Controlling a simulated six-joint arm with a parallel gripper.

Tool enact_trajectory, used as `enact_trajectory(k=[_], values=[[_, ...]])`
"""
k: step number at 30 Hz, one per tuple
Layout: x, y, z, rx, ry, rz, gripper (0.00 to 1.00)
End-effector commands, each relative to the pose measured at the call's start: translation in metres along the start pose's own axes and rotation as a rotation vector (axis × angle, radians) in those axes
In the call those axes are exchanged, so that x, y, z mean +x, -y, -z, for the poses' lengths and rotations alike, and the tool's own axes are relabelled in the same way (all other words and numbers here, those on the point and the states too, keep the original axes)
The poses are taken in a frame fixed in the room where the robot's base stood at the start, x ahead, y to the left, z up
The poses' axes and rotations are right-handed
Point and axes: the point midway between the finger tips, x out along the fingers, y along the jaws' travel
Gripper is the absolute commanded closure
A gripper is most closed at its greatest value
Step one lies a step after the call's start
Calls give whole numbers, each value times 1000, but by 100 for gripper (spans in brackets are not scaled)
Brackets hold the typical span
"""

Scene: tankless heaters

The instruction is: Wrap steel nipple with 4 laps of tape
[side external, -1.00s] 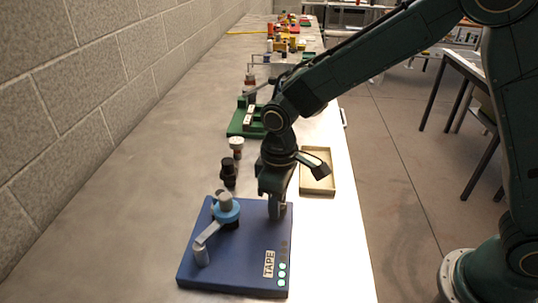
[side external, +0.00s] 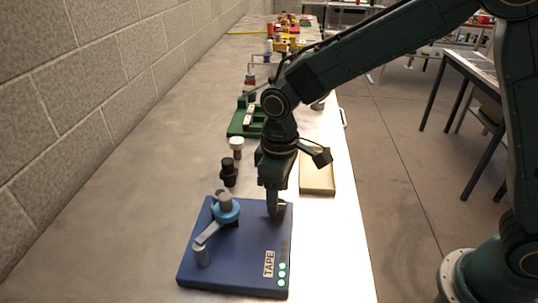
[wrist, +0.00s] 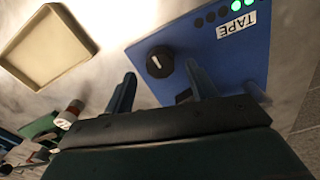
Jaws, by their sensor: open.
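The blue tape fixture (side external: 240,262) lies on the bench with a TAPE label (side external: 269,263) and several indicator lights (side external: 282,274), some lit green. I cannot tell whether that grey top is the steel nipple. My gripper (side external: 274,212) points down near the fixture's back right corner. In the wrist view its fingers (wrist: 161,70) are open, with a black knob (wrist: 159,62) with a white mark beyond and between them. Nothing is held.
A shallow beige tray (side external: 318,190) lies behind my gripper at the bench's right edge. A black fitting (side external: 229,172) and a white-capped jar (side external: 236,146) stand behind the fixture. A green fixture (side external: 240,128) is farther back. A block wall borders the left; the left bench is clear.

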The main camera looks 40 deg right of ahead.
Motion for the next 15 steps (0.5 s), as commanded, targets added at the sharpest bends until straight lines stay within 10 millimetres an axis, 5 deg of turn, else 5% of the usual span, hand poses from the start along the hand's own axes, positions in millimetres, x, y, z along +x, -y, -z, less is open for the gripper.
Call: enact_trajectory(k=[15], values=[[-86,0,1,0,-4,-1,43]])
